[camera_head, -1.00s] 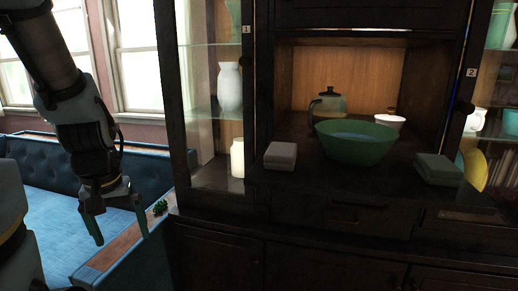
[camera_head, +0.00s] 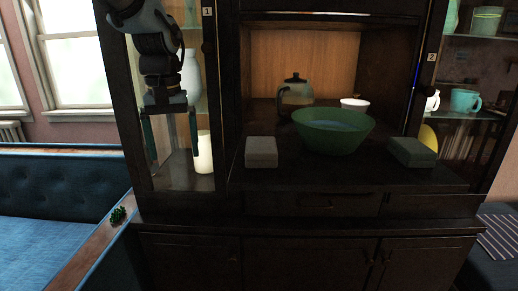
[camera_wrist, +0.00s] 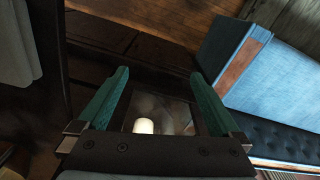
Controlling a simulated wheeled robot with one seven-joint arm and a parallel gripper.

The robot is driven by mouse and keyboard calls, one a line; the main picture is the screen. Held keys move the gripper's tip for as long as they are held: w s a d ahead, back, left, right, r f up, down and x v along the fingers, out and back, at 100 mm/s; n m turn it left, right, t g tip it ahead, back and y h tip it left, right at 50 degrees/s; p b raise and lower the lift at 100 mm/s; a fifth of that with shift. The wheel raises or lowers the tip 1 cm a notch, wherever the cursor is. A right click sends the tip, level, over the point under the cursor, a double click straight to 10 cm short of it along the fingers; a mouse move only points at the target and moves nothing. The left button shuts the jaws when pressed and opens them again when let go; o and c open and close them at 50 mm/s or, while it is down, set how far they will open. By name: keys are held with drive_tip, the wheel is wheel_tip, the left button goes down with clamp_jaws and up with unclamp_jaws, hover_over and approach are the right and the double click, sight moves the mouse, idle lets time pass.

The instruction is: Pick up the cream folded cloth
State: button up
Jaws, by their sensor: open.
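The cream folded cloth (camera_head: 261,152) lies on the dark cabinet counter, left of the green bowl, in the head view. A green-grey folded cloth (camera_head: 413,151) lies right of the bowl. My gripper (camera_head: 174,157) is open and empty, fingers pointing down, in front of the left glass cabinet and to the left of the cream cloth. In the wrist view my gripper (camera_wrist: 160,85) shows its two green fingers apart with nothing between the tips.
The green bowl (camera_head: 333,131), a dark-lidded teapot (camera_head: 296,92) and a white bowl (camera_head: 354,104) stand on the counter (camera_head: 300,178). A white cylinder (camera_head: 204,153) stands behind the left glass. A blue bench (camera_head: 50,240) with a wooden edge is at left.

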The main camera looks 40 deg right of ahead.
drive_tip(key=s+d+r+m, duration=0.1)
drive_tip(key=s+d+r, duration=0.45)
drive_tip(key=d, duration=0.35)
drive_tip(key=m, duration=0.1)
approach(261, 144)
drive_tip(key=shift+w+a+f+g+p, duration=0.1)
drive_tip(key=shift+w+f+g+p, duration=0.15)
drive_tip(key=shift+p, duration=0.2)
wheel_tip(261, 144, down, 5)
drive_tip(key=shift+r+p, duration=0.2)
drive_tip(key=shift+p, duration=0.1)
drive_tip(key=shift+d+f+p, duration=0.15)
drive_tip(key=shift+f+p, duration=0.25)
drive_tip(key=shift+f, duration=0.9)
drive_tip(key=shift+d+f+p, duration=0.1)
drive_tip(key=shift+f+p, duration=0.3)
drive_tip(key=shift+f, duration=0.9)
drive_tip(key=c, duration=1.3)
wheel_tip(261, 144, up, 10)
drive_tip(key=shift+r+b, duration=0.1)
drive_tip(key=shift+b, duration=0.75)
